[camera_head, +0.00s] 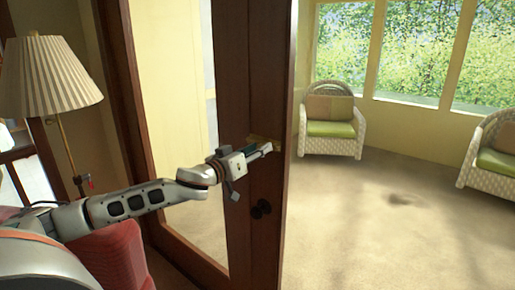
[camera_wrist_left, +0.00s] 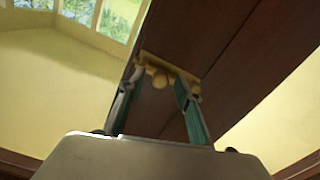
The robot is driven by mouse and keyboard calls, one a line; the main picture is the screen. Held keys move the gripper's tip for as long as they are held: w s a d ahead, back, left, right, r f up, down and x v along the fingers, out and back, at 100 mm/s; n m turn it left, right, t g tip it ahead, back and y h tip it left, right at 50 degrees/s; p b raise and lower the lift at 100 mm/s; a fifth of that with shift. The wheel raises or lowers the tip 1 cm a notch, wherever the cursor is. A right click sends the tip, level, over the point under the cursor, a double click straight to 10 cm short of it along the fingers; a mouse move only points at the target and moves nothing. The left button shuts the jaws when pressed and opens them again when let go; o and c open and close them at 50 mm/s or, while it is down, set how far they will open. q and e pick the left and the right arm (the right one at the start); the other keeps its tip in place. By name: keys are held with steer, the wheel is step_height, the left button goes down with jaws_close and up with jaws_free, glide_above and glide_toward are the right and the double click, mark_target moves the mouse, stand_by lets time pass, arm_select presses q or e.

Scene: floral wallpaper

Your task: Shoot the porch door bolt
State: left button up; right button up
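The porch door (camera_head: 238,50) is dark brown wood with glass panes, and its free edge stands against the open view of the porch. A brass bolt (camera_head: 258,139) is mounted on the door above a dark knob (camera_head: 261,208). My left gripper (camera_head: 262,149) is at the bolt and partly covers it. In the left wrist view the bolt (camera_wrist_left: 158,79) shows its plate and a rounded knob. The fingers of my left gripper (camera_wrist_left: 163,88) are spread, one on each side of the bolt knob, with gaps visible. My right gripper is not in view.
A lamp (camera_head: 50,78) with a pleated shade and a red chair (camera_head: 125,255) stand at the left. Beyond the door, white wicker chairs with green cushions (camera_head: 330,128) stand under the windows. The carpet (camera_head: 400,230) between is clear.

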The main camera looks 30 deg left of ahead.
arm_select(q)
jaws_close()
steer(key=a, duration=0.2)
steer(key=a+b, duration=0.1)
steer(key=a, duration=0.1)
steer(key=shift+w+r, duration=0.1)
steer(key=shift+w, duration=0.1)
jaws_free()
steer(key=shift+a, duration=0.1)
glide_toward(255, 141)
steer(key=s, duration=0.6)
steer(key=shift+s, duration=0.15)
stand_by(0.9)
steer(key=shift+a, duration=0.1)
stand_by(0.5)
